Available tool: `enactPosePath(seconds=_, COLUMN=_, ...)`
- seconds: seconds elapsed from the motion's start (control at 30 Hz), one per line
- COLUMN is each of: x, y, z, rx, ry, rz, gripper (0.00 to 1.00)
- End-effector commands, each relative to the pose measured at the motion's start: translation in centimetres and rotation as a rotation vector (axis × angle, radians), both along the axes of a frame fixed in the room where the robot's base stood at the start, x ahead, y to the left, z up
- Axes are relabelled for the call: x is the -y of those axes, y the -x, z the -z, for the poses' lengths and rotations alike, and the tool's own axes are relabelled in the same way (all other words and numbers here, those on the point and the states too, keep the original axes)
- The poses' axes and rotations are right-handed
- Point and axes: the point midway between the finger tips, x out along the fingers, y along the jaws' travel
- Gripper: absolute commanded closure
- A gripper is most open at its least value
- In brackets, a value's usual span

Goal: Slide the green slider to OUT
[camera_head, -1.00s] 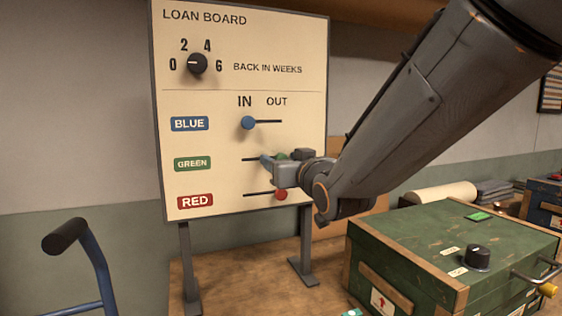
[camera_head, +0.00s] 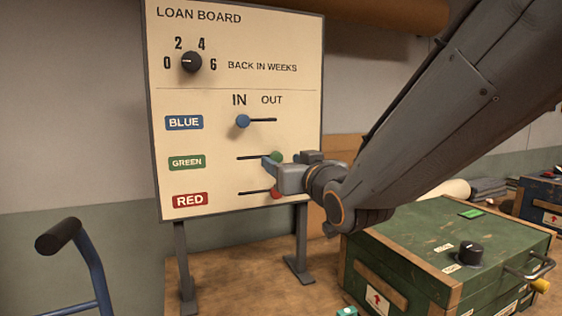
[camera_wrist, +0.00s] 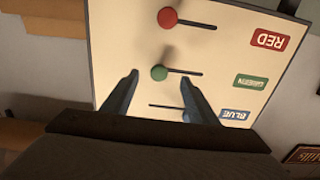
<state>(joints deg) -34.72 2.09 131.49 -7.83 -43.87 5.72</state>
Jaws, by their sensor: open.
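The green slider's round knob (camera_head: 276,157) sits at the right end of its slot, on the OUT side, in the head view. In the wrist view, which shows the board upside down, the green knob (camera_wrist: 159,72) is at the left end of its slot. My gripper (camera_head: 268,163) is in front of the board by the green row. In the wrist view my gripper (camera_wrist: 160,79) is open, with one fingertip on each side of the knob and visible gaps. How far the tips are from the board I cannot tell.
The blue knob (camera_head: 243,121) is at the IN side above. The red knob (camera_head: 276,193) is at the OUT side just below my gripper. A green box (camera_head: 420,235) with a black dial stands on the bench at right. A blue-framed handle (camera_head: 92,262) is at lower left.

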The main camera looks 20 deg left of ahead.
Motion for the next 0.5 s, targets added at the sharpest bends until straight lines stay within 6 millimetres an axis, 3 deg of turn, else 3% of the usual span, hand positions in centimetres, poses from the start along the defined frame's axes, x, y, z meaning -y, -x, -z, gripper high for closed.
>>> enactPosePath(seconds=0.5, x=2.4, y=2.8, z=0.0, rx=0.001, ry=0.001, rz=0.0, gripper=0.47)
